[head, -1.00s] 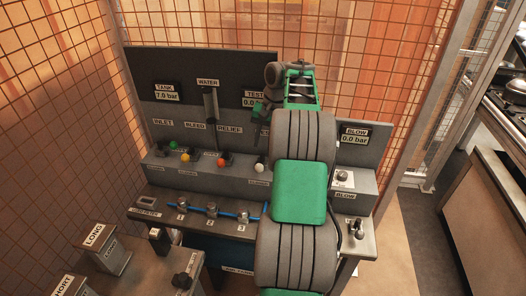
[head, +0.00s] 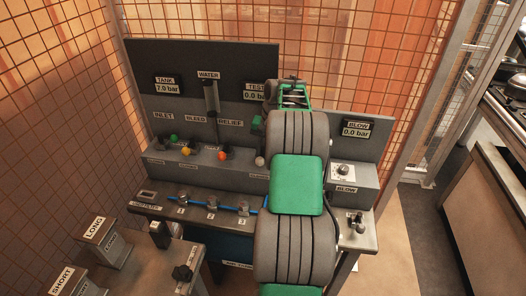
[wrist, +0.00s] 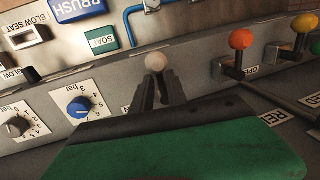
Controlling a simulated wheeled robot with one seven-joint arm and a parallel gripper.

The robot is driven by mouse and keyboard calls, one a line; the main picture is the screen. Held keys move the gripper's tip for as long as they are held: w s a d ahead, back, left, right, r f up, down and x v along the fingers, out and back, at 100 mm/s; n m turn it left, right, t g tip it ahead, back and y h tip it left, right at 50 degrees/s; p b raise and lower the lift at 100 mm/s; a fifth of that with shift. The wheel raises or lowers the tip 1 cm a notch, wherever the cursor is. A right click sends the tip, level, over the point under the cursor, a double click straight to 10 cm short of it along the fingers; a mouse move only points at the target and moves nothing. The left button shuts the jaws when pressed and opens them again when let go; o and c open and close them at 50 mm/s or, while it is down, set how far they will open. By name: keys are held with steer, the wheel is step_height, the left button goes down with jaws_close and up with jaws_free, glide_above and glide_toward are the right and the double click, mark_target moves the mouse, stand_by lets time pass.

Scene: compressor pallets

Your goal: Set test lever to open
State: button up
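The test lever has a white ball knob (head: 259,161) and stands at the right end of the row of levers, below the TEST display (head: 255,91). In the wrist view, which looks upside down, the white knob (wrist: 156,62) is just past my dark fingertips. My gripper (wrist: 158,84) has its two fingers a little apart, one on each side of the line below the knob. The lever's stem is largely hidden there, and I cannot tell whether the fingers touch it. In the head view my arm covers the area right of the lever.
Green (head: 174,136), yellow (head: 186,151) and orange-red (head: 222,156) knobs stand left of the white one. A blue dial (wrist: 79,107) is near my gripper in the wrist view. A wire mesh fence (head: 340,50) stands behind the panel.

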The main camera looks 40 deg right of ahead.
jaws_close()
steer(key=shift+f, duration=0.15)
stand_by(0.9)
